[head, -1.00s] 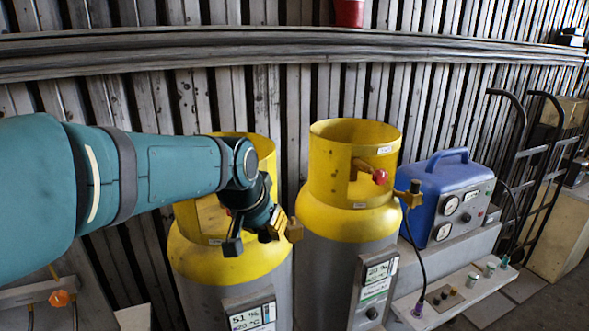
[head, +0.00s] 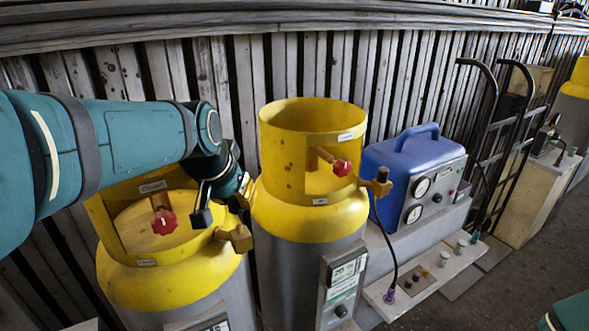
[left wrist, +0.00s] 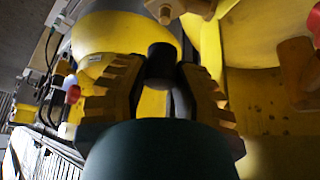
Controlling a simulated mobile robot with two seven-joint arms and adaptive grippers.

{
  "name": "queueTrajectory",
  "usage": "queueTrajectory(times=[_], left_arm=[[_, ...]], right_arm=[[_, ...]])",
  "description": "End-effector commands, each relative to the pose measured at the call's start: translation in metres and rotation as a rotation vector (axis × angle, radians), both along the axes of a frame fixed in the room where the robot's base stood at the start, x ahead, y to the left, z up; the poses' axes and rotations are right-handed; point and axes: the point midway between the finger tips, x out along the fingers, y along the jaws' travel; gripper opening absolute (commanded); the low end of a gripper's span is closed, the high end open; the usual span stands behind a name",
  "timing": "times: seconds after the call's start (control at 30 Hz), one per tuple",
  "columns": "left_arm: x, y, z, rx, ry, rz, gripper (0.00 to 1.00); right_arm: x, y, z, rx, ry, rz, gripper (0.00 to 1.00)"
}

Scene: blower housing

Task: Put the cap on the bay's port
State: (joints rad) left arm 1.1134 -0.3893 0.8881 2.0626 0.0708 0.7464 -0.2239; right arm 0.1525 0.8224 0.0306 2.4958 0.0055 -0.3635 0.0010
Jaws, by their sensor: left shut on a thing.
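My left gripper (head: 224,203) is above the left yellow-topped cylinder, beside its collar. In the left wrist view its two fingers (left wrist: 158,82) are shut on a small dark round cap (left wrist: 161,60). The cap is hidden by the gripper in the head view. A brass port (head: 237,238) sticks out of the left cylinder (head: 185,275), just below and right of the fingers. In the left wrist view a brass piece, likely this port (left wrist: 165,12), is just beyond the cap, and a gap seems to separate them. My right gripper is out of view.
A second yellow-topped cylinder (head: 305,215) stands close on the right, with a black hose on its brass fitting (head: 380,183). A blue gauge box (head: 415,178) and a hand truck (head: 485,150) are farther right. A slatted wall is behind.

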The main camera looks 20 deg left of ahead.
Motion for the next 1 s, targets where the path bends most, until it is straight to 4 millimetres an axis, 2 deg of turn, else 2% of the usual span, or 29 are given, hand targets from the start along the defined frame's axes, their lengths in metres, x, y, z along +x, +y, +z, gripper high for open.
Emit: queueTrajectory(times=[0.3,0.47,1.0], left_arm=[[0.0,0.0,-0.031,0.0,0.0,0.0,0.04],[0.0,-0.001,-0.029,0.0,-0.001,-0.001,0.04],[0.0,-0.001,-0.04,-0.002,-0.001,-0.001,0.04]], right_arm=[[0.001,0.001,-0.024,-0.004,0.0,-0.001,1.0],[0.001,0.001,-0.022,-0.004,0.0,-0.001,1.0],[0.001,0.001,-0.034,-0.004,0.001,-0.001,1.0]])
